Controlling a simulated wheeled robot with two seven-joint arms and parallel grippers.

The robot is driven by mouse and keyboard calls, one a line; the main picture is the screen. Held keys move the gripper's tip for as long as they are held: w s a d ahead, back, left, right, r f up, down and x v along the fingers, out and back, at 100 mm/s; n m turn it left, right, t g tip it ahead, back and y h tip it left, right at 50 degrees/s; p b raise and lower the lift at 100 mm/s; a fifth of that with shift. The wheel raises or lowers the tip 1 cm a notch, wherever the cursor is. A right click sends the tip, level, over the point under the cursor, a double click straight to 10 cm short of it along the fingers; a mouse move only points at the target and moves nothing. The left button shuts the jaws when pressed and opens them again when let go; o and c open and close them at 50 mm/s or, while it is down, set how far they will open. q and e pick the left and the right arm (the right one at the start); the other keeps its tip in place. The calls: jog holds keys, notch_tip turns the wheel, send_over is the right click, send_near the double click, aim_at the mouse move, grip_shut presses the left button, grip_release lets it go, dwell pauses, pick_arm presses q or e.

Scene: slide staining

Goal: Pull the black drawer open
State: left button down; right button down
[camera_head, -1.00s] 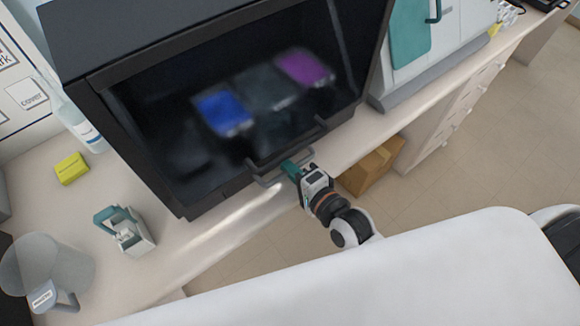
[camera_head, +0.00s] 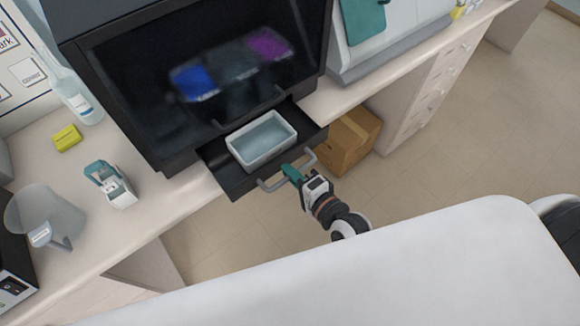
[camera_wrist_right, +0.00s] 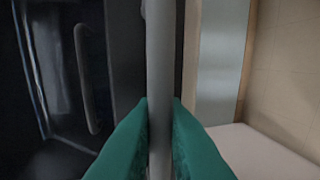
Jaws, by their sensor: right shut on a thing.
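The black drawer (camera_head: 236,181) is pulled out from the bottom of the black cabinet (camera_head: 160,120) and juts past the counter's front edge. A white rectangular tray (camera_head: 238,155) sits in it. My right gripper (camera_head: 289,170) is shut on the drawer's grey bar handle (camera_head: 268,187), near its right part. In the right wrist view the teal fingers (camera_wrist_right: 160,125) close on both sides of the handle (camera_wrist_right: 160,60). My left gripper is not in view.
A second handle (camera_head: 250,108) is on the cabinet's glass front above the drawer. A cardboard box (camera_head: 352,140) stands below to the right. A clear jug (camera_head: 40,215), a teal-and-white holder (camera_head: 110,185) and a yellow block (camera_head: 67,138) are on the counter at left.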

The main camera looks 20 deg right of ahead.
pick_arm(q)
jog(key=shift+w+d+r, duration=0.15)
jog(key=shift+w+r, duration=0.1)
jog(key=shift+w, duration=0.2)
pick_arm(e)
jog(key=shift+v, duration=0.9)
jog(key=shift+f, duration=0.25)
jog(key=c, duration=1.8)
grip_release()
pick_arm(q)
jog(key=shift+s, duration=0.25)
